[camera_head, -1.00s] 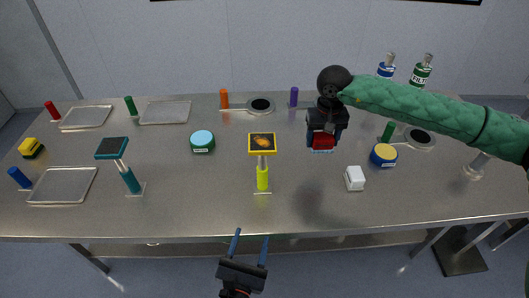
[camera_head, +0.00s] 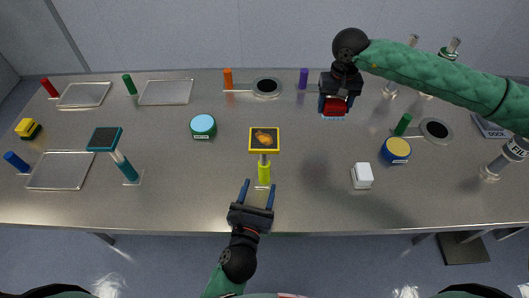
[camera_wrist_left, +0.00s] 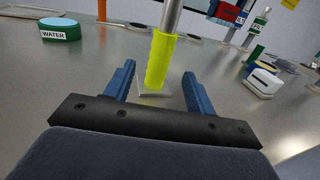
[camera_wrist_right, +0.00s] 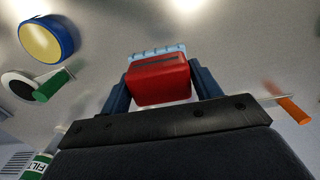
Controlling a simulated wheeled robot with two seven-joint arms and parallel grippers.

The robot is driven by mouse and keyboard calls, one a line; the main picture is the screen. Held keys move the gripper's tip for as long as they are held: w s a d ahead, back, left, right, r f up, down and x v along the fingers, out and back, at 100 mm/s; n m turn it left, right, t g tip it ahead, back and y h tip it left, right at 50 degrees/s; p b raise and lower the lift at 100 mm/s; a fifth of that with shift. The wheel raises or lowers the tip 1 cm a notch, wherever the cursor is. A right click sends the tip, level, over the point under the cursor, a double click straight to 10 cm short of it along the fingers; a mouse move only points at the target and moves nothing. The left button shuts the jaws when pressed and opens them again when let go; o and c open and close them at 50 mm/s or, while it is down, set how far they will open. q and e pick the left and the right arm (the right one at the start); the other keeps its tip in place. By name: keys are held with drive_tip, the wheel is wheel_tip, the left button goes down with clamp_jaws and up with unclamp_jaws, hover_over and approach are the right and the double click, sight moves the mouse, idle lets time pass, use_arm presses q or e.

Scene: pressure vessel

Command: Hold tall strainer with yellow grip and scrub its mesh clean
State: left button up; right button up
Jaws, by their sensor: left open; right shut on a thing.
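The tall strainer with the yellow grip (camera_head: 264,172) stands upright near the table's front edge. Its square yellow-framed mesh head (camera_head: 264,139) carries a brown-orange patch of dirt. My left gripper (camera_head: 259,194) is open just in front of the grip. In the left wrist view the yellow grip (camera_wrist_left: 160,62) stands between and beyond the two blue fingers, with no clear contact. My right gripper (camera_head: 335,98) is shut on a red brush (camera_wrist_right: 160,82) with light blue bristles (camera_wrist_right: 157,52). It holds the brush above the table, right of and behind the strainer.
A teal strainer (camera_head: 105,139) stands at left. A green-blue water tub (camera_head: 203,126), a blue tub with a yellow top (camera_head: 396,150) and a white block (camera_head: 362,176) flank the yellow strainer. Flat strainers and bottles are farther back. Table between the tubs is mostly clear.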

sight(263, 175)
use_arm(q)
drive_tip(key=shift+p+x, duration=0.75)
drive_tip(key=shift+x, duration=2.75)
use_arm(e)
drive_tip(key=shift+s+r, duration=0.1)
drive_tip(key=shift+r, duration=0.95)
use_arm(q)
drive_tip(key=shift+c, duration=0.4)
drive_tip(key=c, duration=1.1)
drive_tip(key=shift+o, duration=0.2)
